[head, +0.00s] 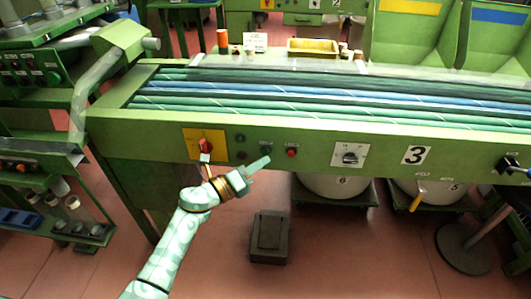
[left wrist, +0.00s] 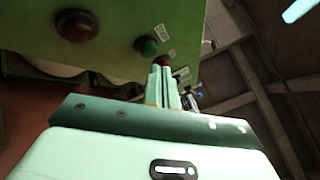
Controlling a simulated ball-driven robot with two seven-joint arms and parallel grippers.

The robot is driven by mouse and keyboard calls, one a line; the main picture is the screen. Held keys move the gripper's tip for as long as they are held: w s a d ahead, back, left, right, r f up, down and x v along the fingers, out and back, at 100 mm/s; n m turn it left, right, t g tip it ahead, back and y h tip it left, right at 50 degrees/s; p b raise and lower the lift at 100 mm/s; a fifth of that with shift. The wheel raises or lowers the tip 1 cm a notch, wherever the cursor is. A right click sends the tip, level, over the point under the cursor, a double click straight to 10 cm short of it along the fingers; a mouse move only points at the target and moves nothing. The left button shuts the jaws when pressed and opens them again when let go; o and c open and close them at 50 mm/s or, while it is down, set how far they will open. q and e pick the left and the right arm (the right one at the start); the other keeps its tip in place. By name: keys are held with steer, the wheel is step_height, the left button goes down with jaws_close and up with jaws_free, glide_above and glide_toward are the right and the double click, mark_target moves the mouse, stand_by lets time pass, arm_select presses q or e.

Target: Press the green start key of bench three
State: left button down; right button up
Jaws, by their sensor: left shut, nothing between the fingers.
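Bench three (head: 330,130) is a green machine with a large 3 on its front rail. A small green key (head: 267,149) sits on the rail, left of a red key (head: 291,152), each under a small label. My left gripper (head: 267,160) is shut and empty, its fingertips just below the green key and partly over it. In the left wrist view, the green key (left wrist: 147,45) stands out just beyond and left of the fingertips (left wrist: 161,70). I cannot tell whether they touch. A red key (left wrist: 164,60) is partly hidden behind the fingertips. My right gripper is not in view.
A yellow plate with a red switch (head: 205,146) is left of the keys, with two dark round fittings (head: 240,138) between. A dial (head: 350,155) is to the right. A dark box (head: 268,237) stands on the floor below. A large red button (left wrist: 76,25) shows in the wrist view.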

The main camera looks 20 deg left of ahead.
arm_select(q)
steer(key=shift+w, duration=0.1)
steer(key=shift+w+a, duration=0.15)
steer(key=shift+w, duration=0.15)
steer(key=shift+w+a+b, duration=0.1)
steer(key=shift+w+b, duration=0.25)
steer(key=shift+w, duration=0.05)
stand_by(0.9)
steer(key=shift+s+d+p, duration=0.25)
steer(key=shift+s+p, duration=0.15)
steer(key=shift+s, duration=0.4)
steer(key=s, duration=0.2)
steer(key=s+d+p, duration=0.1)
steer(key=s, duration=0.2)
steer(key=shift+d+p, duration=0.15)
steer(key=shift+p, duration=0.15)
